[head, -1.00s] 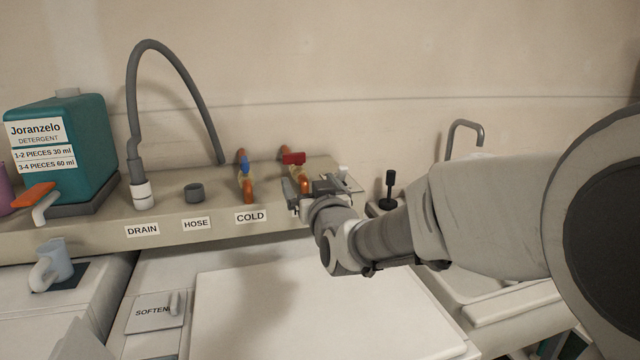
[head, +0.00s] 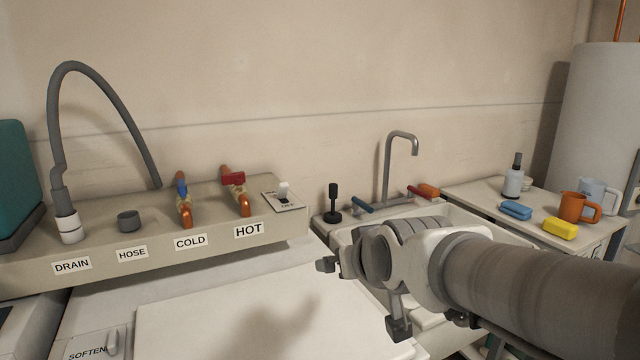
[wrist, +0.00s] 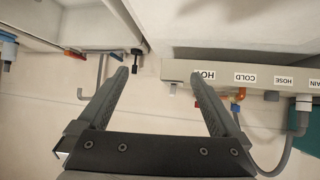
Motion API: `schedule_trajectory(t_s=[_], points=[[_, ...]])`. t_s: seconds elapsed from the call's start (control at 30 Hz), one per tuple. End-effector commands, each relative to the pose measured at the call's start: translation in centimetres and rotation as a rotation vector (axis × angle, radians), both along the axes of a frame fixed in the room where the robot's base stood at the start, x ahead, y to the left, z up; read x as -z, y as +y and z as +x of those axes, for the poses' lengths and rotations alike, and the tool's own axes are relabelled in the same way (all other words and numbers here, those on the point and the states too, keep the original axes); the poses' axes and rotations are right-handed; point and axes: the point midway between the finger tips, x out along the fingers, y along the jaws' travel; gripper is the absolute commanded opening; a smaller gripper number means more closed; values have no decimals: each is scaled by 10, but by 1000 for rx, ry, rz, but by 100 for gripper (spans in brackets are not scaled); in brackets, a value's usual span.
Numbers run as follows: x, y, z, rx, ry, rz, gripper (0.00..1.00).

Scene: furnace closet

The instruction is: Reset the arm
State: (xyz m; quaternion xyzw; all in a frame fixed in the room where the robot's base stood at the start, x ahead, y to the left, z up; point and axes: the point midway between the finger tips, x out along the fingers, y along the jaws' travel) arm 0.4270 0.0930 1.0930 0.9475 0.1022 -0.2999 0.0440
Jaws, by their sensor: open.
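My gripper (wrist: 165,98) shows in the wrist view with its two dark fingers spread wide and nothing between them. In the head view my arm reaches in from the lower right, and its wrist end stands in front of the sink, right of the valve ledge. The fingers are mostly hidden there. The valve with the red handle (head: 233,178) is above the HOT label, and the valve with the blue handle (head: 182,186) is above the COLD label. My gripper is apart from both. The wrist view is upside down, with the HOT label (wrist: 204,75) beyond the right finger.
A grey ledge (head: 100,265) carries the drain hose (head: 65,228), a hose cap (head: 128,220) and a switch (head: 283,192). The sink faucet (head: 402,138) stands behind my arm.

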Motion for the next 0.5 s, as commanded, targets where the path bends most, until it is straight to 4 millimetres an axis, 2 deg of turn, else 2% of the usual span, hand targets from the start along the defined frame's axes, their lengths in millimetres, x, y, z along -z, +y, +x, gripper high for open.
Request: schedule_trajectory(t_s=[0.03, 0.2, 0.47, 0.5], points=[[3, -14, -17, 25, 40, -8, 100], [22, -52, -77, 105, 199, -26, 100], [55, -94, -180, 225, 450, -28, 100], [43, -95, -185, 230, 468, -28, 100]])
